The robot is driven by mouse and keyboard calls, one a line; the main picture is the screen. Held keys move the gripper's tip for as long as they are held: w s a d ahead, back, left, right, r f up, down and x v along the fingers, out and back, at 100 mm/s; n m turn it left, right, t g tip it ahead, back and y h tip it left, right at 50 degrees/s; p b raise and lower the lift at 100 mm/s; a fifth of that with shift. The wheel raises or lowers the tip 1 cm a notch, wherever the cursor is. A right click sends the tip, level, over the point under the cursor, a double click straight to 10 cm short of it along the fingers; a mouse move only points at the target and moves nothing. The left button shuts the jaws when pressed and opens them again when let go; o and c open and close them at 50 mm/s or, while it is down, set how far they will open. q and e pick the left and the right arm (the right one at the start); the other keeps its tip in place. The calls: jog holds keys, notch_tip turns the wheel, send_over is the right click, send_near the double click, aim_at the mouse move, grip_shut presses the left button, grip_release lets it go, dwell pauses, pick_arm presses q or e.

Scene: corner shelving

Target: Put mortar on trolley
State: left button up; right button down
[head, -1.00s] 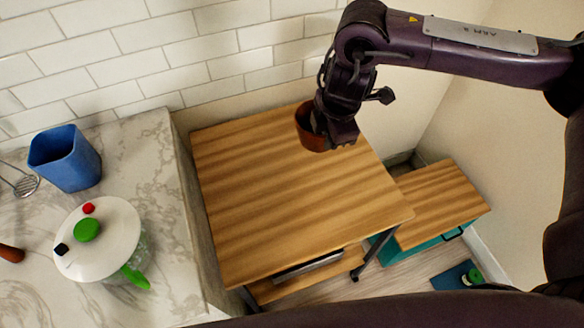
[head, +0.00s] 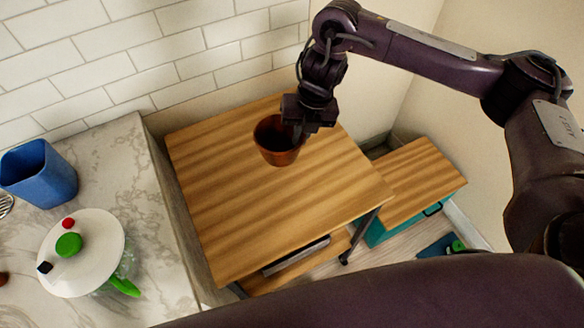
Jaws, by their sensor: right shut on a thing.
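The mortar (head: 279,148) is a reddish-brown cup with a dark inside. It is upright over the back part of the wooden-topped trolley (head: 270,215). My right gripper (head: 299,130) is shut on the right side of its rim, coming down from above. I cannot tell whether the mortar's base touches the wooden top. The trolley has a lower shelf with a grey flat item on it, and dark legs. My left gripper is not in view.
A marble counter (head: 150,240) on the left holds a blue cup (head: 40,174) and a white-lidded spinner (head: 85,252). A lower teal cabinet with a wooden top (head: 415,180) stands to the right. The tiled wall is behind. Most of the trolley top is clear.

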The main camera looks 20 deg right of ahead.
notch_tip(320, 180, down, 15)
jog(key=p, duration=0.2)
jog(key=shift+f+p, duration=0.2)
jog(key=shift+p, duration=0.2)
jog(key=shift+w, duration=0.1)
jog(key=shift+f, duration=0.2)
jog(key=c, duration=1.6)
grip_release()
jog(key=shift+r, duration=0.1)
